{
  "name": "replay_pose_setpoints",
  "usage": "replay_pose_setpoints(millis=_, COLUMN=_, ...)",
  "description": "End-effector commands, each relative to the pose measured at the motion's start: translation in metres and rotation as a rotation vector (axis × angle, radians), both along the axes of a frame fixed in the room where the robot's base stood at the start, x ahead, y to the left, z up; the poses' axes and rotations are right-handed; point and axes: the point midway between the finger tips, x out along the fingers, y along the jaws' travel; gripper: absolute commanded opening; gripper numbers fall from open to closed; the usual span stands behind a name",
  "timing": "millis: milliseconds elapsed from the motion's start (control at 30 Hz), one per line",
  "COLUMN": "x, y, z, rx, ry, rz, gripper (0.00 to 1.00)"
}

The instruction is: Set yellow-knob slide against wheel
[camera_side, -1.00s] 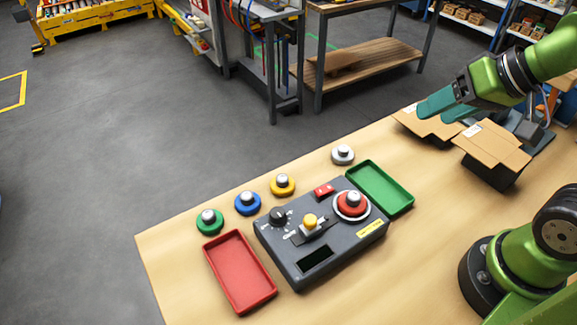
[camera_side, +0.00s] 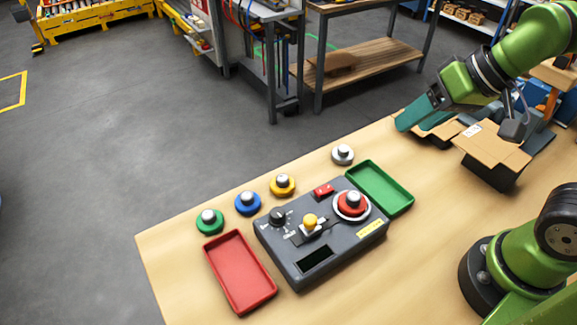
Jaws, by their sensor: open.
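The yellow-knob slide (camera_side: 311,222) stands on a dark track in the middle of the grey control box (camera_side: 300,270). It is between a black dial (camera_side: 278,216) on the left and a round white-rimmed seat with a red disc (camera_side: 352,204) on the right. It touches neither. I cannot tell which round part is the wheel. My gripper (camera_side: 422,119) is open, with teal fingers, above the table's back edge at the upper right. It is empty and well away from the slide, near the cardboard boxes.
Green (camera_side: 209,222), blue (camera_side: 247,203), yellow (camera_side: 282,185) and grey (camera_side: 343,154) discs stand behind the box. A red tray (camera_side: 240,272) lies left, a green tray (camera_side: 380,187) right.

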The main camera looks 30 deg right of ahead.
Motion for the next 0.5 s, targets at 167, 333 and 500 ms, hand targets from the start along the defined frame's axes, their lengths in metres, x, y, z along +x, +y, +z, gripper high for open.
replay_pose_setpoints(millis=167, x=0.024, y=0.072, z=-0.001, rx=-0.095, ry=0.172, rz=0.236, gripper=0.53)
replay_pose_setpoints(millis=333, x=0.033, y=0.141, z=-0.005, rx=-0.214, ry=0.317, rz=0.383, gripper=0.53)
replay_pose_setpoints(millis=500, x=0.036, y=0.185, z=-0.002, rx=-0.309, ry=0.409, rz=0.416, gripper=0.53)
